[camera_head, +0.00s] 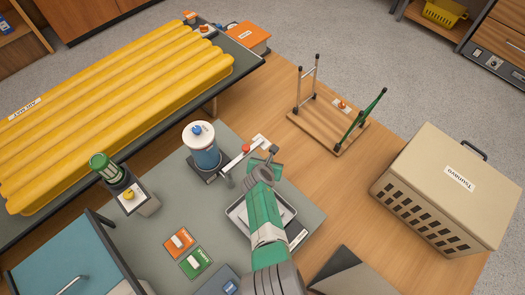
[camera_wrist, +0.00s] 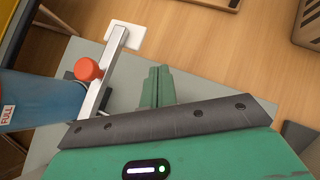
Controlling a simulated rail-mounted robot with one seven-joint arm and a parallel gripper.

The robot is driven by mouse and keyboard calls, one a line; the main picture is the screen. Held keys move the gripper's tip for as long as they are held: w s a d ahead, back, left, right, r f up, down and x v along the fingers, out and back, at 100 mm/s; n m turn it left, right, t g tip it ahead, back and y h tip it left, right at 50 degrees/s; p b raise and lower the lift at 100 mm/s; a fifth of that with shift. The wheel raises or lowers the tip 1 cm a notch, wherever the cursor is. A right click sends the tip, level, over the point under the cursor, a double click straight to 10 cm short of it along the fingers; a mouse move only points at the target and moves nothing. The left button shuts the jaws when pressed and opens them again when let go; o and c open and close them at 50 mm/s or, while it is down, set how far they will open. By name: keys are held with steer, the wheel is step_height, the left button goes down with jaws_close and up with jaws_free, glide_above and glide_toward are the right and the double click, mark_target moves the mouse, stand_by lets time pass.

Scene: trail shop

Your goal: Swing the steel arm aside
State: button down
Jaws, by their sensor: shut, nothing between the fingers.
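The steel arm (camera_head: 234,161) is a straight silver bar with a red knob (camera_head: 245,148), beside a blue cylinder (camera_head: 206,156) with a pale lid. In the wrist view the steel arm (camera_wrist: 108,75) slants up the left side, with the red knob (camera_wrist: 88,69) on its left and its far end over a white plate (camera_wrist: 137,40). The blue cylinder (camera_wrist: 30,100) is left of it, marked FULL. My gripper (camera_wrist: 158,82) is shut and empty, to the right of the bar with a visible gap. In the head view my gripper (camera_head: 268,160) partly covers this area.
A white tray (camera_head: 235,214) lies beneath my arm. Orange and green blocks (camera_head: 187,251), a green-topped device (camera_head: 108,168) and a yellow mat (camera_head: 110,95) are left. A wooden board with upright frames (camera_head: 325,128) and a beige crate (camera_head: 450,190) stand right. Floorboards between are clear.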

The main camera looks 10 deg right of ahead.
steer(key=s+d+r+p, duration=0.2)
steer(key=s+r+p, duration=0.1)
steer(key=r+p, duration=0.2)
steer(key=shift+s+d+p, duration=0.2)
steer(key=shift+s+p, duration=0.2)
steer(key=shift+p, duration=0.45)
